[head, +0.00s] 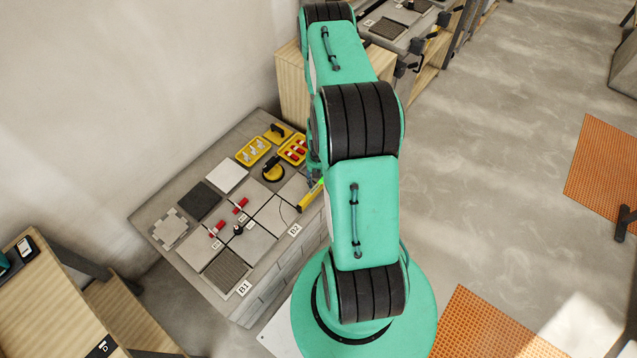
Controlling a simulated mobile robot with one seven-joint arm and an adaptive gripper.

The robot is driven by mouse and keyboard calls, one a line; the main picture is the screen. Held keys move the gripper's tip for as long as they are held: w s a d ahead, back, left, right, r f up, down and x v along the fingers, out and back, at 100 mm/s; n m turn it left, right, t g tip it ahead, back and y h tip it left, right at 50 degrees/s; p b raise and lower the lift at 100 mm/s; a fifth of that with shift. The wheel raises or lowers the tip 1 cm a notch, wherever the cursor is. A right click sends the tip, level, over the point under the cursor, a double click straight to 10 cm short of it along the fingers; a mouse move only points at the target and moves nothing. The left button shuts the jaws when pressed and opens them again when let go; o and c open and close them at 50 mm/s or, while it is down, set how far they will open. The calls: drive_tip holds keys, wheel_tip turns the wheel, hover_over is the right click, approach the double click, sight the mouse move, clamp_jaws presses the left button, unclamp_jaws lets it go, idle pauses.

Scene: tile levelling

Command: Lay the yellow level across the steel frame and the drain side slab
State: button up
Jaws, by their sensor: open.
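The yellow level (311,195) lies at the right edge of the grey worktable, partly hidden by my arm. My gripper (316,183) is mostly hidden behind my arm, close to the level's far end; it is open, and I cannot tell whether it touches the level. A dark ribbed square (226,270) lies at the table's near corner by the B1 label. I cannot tell apart the steel frame's edges or which slab is the drain side slab.
Two yellow trays (253,151) of small parts, a round yellow-and-black tool (273,172) and red clips (216,229) are on the table (150,217). A small dark knob (238,230) stands among the slabs. A wooden cabinet (292,88) stands behind; open floor lies right.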

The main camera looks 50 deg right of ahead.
wheel_tip(320, 180, up, 11)
idle(0.6)
drive_tip(key=shift+f, duration=0.1)
idle(0.5)
